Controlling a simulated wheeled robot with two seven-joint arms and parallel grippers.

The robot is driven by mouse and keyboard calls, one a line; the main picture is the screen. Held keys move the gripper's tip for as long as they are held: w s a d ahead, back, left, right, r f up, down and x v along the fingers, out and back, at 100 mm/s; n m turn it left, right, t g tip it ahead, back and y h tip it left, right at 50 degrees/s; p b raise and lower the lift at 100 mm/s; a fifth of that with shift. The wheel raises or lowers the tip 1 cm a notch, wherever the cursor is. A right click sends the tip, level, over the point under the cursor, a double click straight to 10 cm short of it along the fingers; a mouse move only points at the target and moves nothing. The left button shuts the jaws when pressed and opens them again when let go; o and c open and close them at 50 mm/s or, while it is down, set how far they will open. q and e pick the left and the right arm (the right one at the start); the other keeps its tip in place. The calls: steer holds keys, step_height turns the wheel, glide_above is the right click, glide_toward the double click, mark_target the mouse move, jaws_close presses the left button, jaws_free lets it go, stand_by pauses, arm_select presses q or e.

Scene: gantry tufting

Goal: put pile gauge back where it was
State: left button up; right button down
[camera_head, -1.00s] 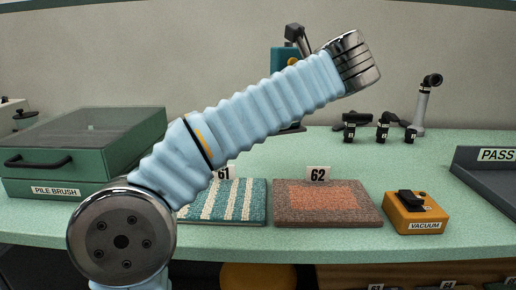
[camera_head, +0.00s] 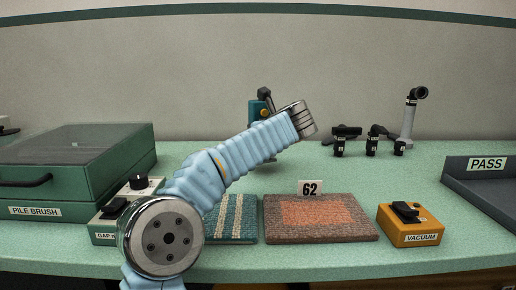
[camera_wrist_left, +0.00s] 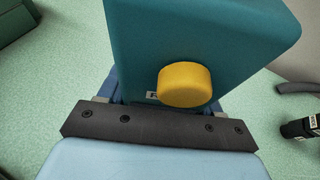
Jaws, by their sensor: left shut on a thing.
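The pile gauge, a teal block with a round yellow knob, fills the upper middle of the left wrist view (camera_wrist_left: 225,35); its label is mostly hidden. My left gripper (camera_wrist_left: 160,98) is shut on it, its dark bar crossing in front of the lower part. In the head view part of the teal gauge (camera_head: 257,113) shows behind my left arm, at the back of the counter; its base and my fingers are hidden there. I cannot tell whether it touches the counter. My right gripper is not in view.
A striped sample (camera_head: 238,222) and sample 62 (camera_head: 335,232) lie in front, beside the orange vacuum box (camera_head: 412,232). The pile brush case (camera_head: 80,160) is left, the PASS tray (camera_head: 490,195) right. Small black tools (camera_head: 371,145) and a grey stand (camera_head: 410,115) stand behind.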

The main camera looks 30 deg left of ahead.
arm_select(q)
steer(key=shift+f+b, duration=0.45)
steer(key=shift+f, duration=1.05)
steer(key=shift+f, duration=0.1)
steer(key=o, duration=1.5)
steer(key=shift+s+d+r, duration=0.15)
steer(key=shift+d+r, duration=0.05)
steer(key=shift+d, duration=0.05)
steer(key=v, duration=1.1)
steer(key=shift+s+d, duration=0.15)
steer(key=shift+s, duration=0.05)
